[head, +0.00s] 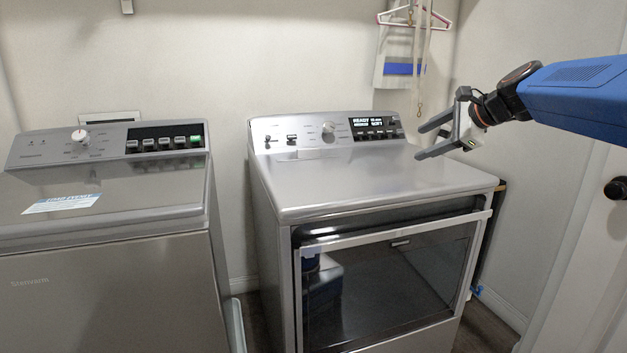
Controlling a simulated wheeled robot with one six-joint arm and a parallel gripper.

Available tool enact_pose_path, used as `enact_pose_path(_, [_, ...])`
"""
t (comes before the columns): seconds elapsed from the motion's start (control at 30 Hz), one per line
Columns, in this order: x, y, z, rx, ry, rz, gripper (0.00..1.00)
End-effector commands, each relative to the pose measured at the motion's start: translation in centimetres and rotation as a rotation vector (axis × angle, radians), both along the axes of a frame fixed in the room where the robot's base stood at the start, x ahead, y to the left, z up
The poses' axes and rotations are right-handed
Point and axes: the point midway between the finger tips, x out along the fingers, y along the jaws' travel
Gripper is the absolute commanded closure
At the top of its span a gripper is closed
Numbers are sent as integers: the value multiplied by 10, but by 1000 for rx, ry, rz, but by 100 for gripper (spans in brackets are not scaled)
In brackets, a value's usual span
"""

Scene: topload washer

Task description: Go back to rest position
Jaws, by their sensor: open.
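My gripper (432,140) is open and empty at the right of the head view, in front of the far wall and above the right rear part of the dryer's top. Its two grey fingers point left. My blue arm reaches in from the right edge. The top-load washer (120,285) stands at the left with its lid (130,196) shut. Its control panel (105,142) has a knob, and one button at the right glows green.
A front-load dryer (385,180) stands right of the washer, its glass door shut and its display lit. A hanger with a cloth bag (398,55) hangs on the back wall. A white door with a black knob (616,188) is at the right. A narrow gap separates the machines.

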Motion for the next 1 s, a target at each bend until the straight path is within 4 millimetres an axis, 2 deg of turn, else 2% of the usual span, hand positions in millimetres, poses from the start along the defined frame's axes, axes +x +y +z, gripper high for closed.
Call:
enact_pose_path(0.27, [-62,20,-40,-225,-12,139,43])
enact_pose_path(0.37, [-97,28,-64,-352,-20,228,43])
enact_pose_path(0.67, [-225,35,-159,-798,-44,592,43])
enact_pose_path(0.8, [-281,29,-206,-993,-55,783,43])
enact_pose_path(1.0, [-348,13,-266,-1229,-68,1045,43])
